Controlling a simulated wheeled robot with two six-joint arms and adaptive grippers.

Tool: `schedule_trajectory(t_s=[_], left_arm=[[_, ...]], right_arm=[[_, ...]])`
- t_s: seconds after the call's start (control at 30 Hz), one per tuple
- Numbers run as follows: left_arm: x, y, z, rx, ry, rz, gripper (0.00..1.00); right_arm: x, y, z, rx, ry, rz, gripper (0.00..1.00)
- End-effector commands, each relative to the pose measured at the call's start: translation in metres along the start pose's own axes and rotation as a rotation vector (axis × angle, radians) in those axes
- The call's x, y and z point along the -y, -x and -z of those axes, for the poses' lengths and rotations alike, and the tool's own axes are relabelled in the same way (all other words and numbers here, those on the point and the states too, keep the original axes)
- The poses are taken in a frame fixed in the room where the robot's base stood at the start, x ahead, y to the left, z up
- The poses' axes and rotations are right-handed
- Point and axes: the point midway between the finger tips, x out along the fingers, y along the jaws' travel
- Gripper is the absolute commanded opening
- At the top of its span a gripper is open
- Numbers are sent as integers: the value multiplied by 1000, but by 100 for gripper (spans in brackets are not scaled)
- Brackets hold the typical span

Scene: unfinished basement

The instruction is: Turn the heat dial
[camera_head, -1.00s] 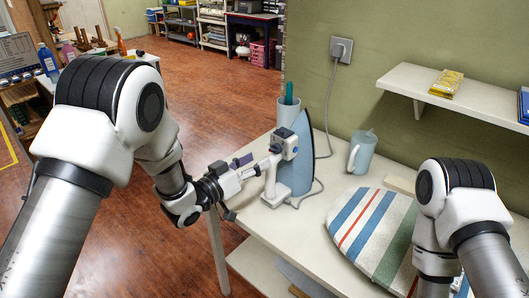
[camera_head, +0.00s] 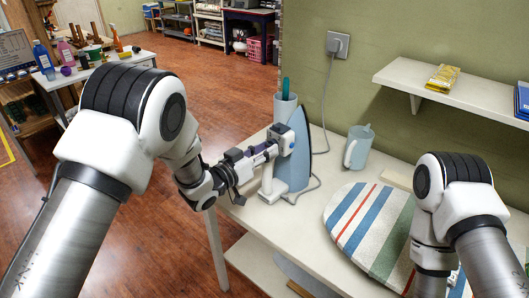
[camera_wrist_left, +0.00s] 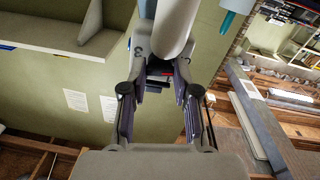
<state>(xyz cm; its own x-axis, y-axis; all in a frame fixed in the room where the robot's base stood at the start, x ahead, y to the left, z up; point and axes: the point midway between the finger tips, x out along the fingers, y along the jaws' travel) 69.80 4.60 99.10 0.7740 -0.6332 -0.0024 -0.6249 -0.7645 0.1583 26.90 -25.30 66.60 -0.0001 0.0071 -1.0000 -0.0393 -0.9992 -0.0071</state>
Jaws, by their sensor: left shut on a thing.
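The pale blue and white iron (camera_head: 297,165) stands upright on its heel on the white table, with its pointed soleplate facing right. The blue and dark part with the heat dial (camera_head: 285,138) is at the upper left of its body. My left gripper (camera_head: 271,151) reaches this part from the left and is shut on the dial, which the fingers mostly hide. In the left wrist view the iron's pale rounded part (camera_wrist_left: 178,28) fills the top centre, just beyond my left fingers (camera_wrist_left: 160,85). My right arm is at the right, but its gripper is out of view.
A striped ironing pad (camera_head: 372,225) lies on the table (camera_head: 255,222) right of the iron. A cord runs to the wall socket (camera_head: 338,44). A shelf (camera_head: 430,92) juts out above right.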

Motion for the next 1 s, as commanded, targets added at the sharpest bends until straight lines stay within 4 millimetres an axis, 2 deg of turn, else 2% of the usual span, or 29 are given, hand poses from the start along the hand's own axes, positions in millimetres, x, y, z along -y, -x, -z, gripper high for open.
schedule_trajectory(t_s=[0.03, 0.13, 0.23, 0.47, 0.5, 0.57, 0.87, 1.0], left_arm=[[1, 0, -6, -4, -61, -1, 0], [1, 0, -6, -4, -192, 0, 0], [1, 0, -2, -3, -264, 0, 0], [0, 0, 0, -2, -271, 0, 0], [0, 0, 0, -2, -271, 0, 33], [0, 0, 0, -2, -270, 0, 54], [0, 0, 0, -2, -269, 0, 55], [1, 13, 0, -1, -268, 2, 55]], right_arm=[[0, -14, 0, 0, 0, 0, 40], [0, -26, 0, 1, 0, 0, 40], [0, -29, 0, 1, 0, 0, 40], [0, -26, 0, 0, 0, 0, 40], [0, -26, 0, 0, 0, 0, 40], [0, -26, 0, 0, 0, 0, 40], [0, -26, 0, 1, 0, 0, 40], [0, -26, 0, 1, 0, 0, 40]])
